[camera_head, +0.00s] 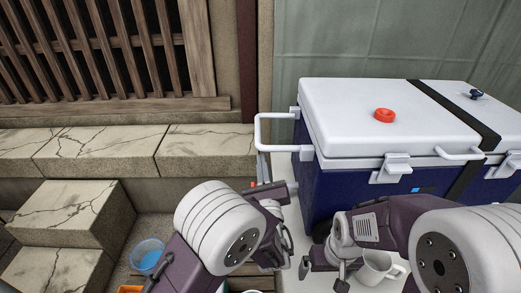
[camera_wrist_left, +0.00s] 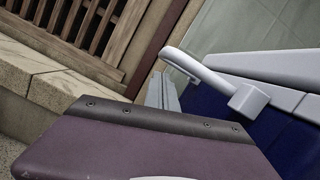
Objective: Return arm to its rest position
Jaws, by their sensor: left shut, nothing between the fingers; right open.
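My left arm comes in from the lower left in the head view. Its gripper (camera_head: 264,168) is shut and empty, in front of the cooler's left end close to the white side handle (camera_head: 275,115). In the left wrist view its grey fingers (camera_wrist_left: 163,92) are together beyond the purple gripper body, with the handle (camera_wrist_left: 207,70) to their right. I cannot tell whether they touch the handle. My right arm comes in from the lower right. Its gripper (camera_head: 323,274) is open and points down, in front of the cooler and left of a white mug.
The white mug (camera_head: 378,268) stands close to my right gripper. A blue cup (camera_head: 147,255) is at lower left. Stone steps (camera_head: 70,212) lie at left.

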